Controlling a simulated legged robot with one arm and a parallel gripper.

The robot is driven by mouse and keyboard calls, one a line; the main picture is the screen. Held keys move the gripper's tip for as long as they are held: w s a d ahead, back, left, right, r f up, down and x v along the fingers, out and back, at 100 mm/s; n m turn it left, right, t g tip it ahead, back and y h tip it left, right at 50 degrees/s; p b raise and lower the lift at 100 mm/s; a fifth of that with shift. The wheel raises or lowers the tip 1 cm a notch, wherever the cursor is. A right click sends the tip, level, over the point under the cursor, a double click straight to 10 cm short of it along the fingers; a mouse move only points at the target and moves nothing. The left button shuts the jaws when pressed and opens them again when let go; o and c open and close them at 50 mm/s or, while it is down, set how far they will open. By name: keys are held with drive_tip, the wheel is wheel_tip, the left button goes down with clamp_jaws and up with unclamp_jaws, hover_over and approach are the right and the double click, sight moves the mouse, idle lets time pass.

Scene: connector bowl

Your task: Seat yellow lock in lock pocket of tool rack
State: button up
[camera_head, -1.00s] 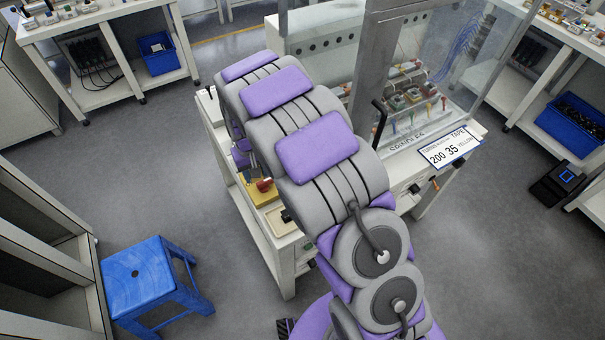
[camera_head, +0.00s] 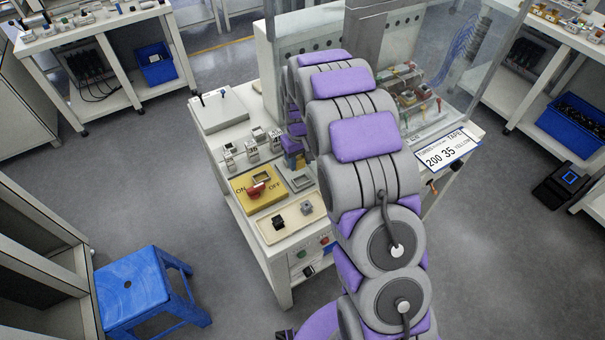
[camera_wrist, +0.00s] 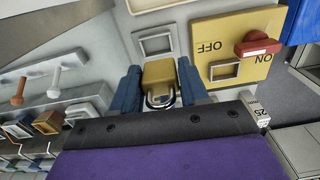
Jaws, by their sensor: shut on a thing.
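The yellow lock (camera_wrist: 159,74) is between the two blue fingers of my gripper (camera_wrist: 158,80) in the wrist view, with its metal shackle toward the camera. My gripper is shut on it. A grey square frame (camera_wrist: 155,43) lies just beyond the lock; I cannot tell whether it is the lock pocket. The lock appears apart from the frame, but its height above the bench is unclear. In the head view my arm hides most of the gripper.
A yellow ON/OFF panel (camera_head: 262,190) with a red knob (camera_head: 256,190) is beside the grey frame (camera_head: 297,179). A beige tray (camera_head: 270,236) holds small parts. White and brown pegs (camera_wrist: 20,88) show at left in the wrist view. A blue stool (camera_head: 130,285) stands on the floor.

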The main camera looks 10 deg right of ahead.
sight(303, 167)
drive_tip(key=shift+w+d+f+b, duration=0.15)
drive_tip(key=shift+d+f+b, duration=0.15)
drive_tip(key=shift+d+f, duration=0.4)
drive_tip(key=shift+a+f, duration=0.55)
drive_tip(key=shift+a, duration=0.25)
drive_tip(key=f, duration=0.1)
drive_tip(key=f+b, duration=0.1)
drive_tip(key=f, duration=0.1)
drive_tip(key=f+b, duration=0.1)
drive_tip(key=shift+w+d+f, duration=0.1)
drive_tip(key=shift+d+f, duration=0.15)
drive_tip(key=shift+f, duration=0.1)
drive_tip(key=shift+d, duration=0.35)
drive_tip(key=shift+r, duration=0.1)
drive_tip(key=o, duration=1.2)
drive_tip(key=shift+a, duration=0.45)
drive_tip(key=shift+d, duration=0.15)
